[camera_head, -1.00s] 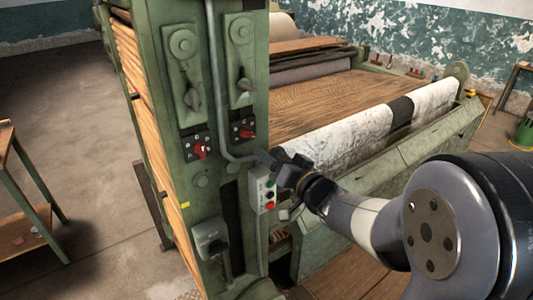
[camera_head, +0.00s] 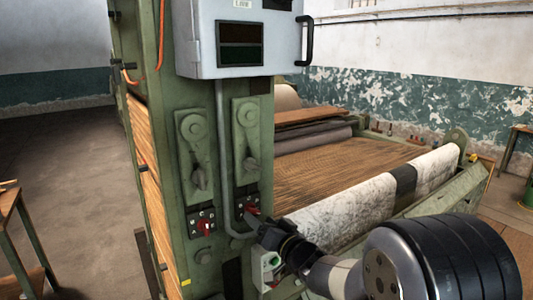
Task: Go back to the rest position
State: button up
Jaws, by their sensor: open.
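My gripper (camera_head: 254,222) is dark and small at the end of my grey arm. It is open, with nothing seen between its fingers. It is in front of the green machine post (camera_head: 185,262), just below the right red rotary switch (camera_head: 253,208). I cannot tell whether it touches the switch. A pale button box (camera_head: 269,266) with a green button is below the gripper and partly hidden by my arm.
A grey cabinet (camera_head: 185,40) hangs above. A left red switch (camera_head: 205,227) and a conduit (camera_head: 222,130) are close by. A roll of pale patterned cloth (camera_head: 335,218) lies behind my arm. A wooden table (camera_head: 10,200) stands at far left; floor between is clear.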

aim_at(256, 212)
jog(key=x, duration=0.3)
jog(key=shift+w+a+p, duration=0.15)
jog(key=shift+w+p, duration=0.05)
jog(key=shift+p, duration=0.1)
jog(key=shift+s, duration=0.1)
jog(key=b+v, duration=0.3)
jog(key=v, duration=0.7)
jog(key=w+a+n, duration=0.1)
jog(key=w+n, duration=0.2)
jog(key=n, duration=0.1)
jog(key=w+a+n+b, duration=0.1)
jog(key=w+a+n, duration=0.1)
jog(key=w+n, duration=0.1)
jog(key=w+a+n+b, duration=0.1)
jog(key=w+a+n, duration=0.1)
jog(key=n, duration=0.2)
jog(key=shift+w+a+f+n, duration=0.1)
jog(key=shift+w+f+n, duration=0.05)
jog(key=shift+w+n, duration=0.2)
jog(key=n+b, duration=0.3)
jog(key=n, duration=0.2)
jog(key=shift+w+n, duration=0.1)
jog(key=shift+n, duration=0.25)
jog(key=n, duration=0.1)
jog(key=n+b, duration=0.1)
jog(key=n, duration=0.1)
jog(key=n+b, duration=0.1)
jog(key=shift+r+n, duration=0.3)
